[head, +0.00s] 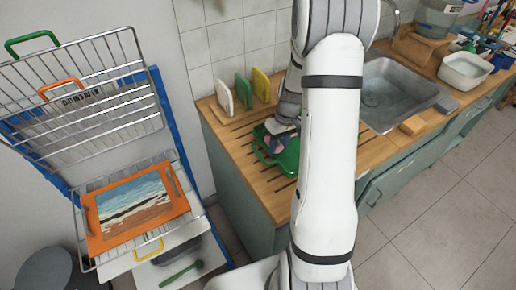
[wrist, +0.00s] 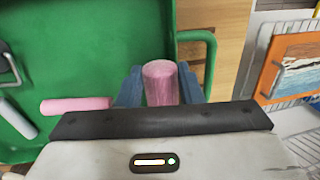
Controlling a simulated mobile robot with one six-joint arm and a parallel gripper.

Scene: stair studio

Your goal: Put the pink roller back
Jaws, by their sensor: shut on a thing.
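The pink roller (wrist: 160,82) stands end-up between the blue fingers of my gripper (wrist: 158,88) in the wrist view. My gripper is shut on it. Its lower part is hidden behind the dark wrist edge. A second pink cylinder (wrist: 77,105) lies in the green tray (wrist: 95,45), left of my gripper. In the head view my gripper (head: 277,143) is over the green tray (head: 288,163) on the wooden counter. My white arm hides part of the tray there.
A rack with upright white, green and yellow boards (head: 243,92) stands behind the tray on the counter (head: 240,150). A sink (head: 385,90) is to the right.

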